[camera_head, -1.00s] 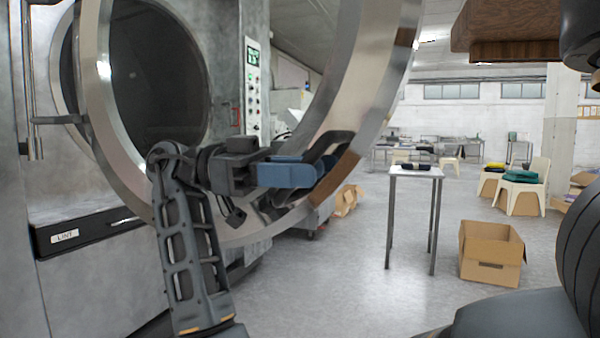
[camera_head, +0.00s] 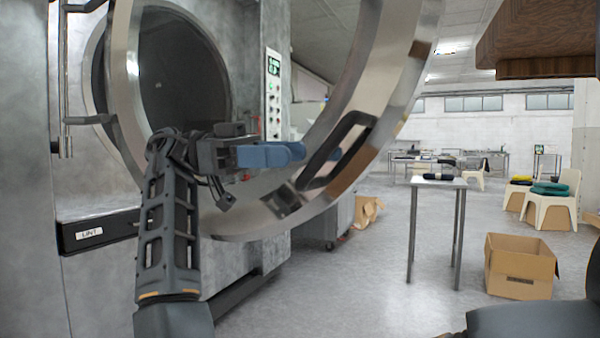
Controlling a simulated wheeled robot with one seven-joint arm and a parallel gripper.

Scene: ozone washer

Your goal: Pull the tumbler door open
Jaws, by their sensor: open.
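A black handle (camera_head: 335,150) sits on the door's rim at right. My gripper (camera_head: 300,151), with blue fingers, is in front of the door, just left of the handle. It is open, and the handle appears clear of the fingers. Part of the far finger is hidden.
A small table (camera_head: 440,182) with dark items stands to the right. An open cardboard box (camera_head: 520,266) is on the floor beside it. A white chair (camera_head: 552,206) is farther right. The LINT drawer panel (camera_head: 110,232) is low on the left. The floor between machine and table is clear.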

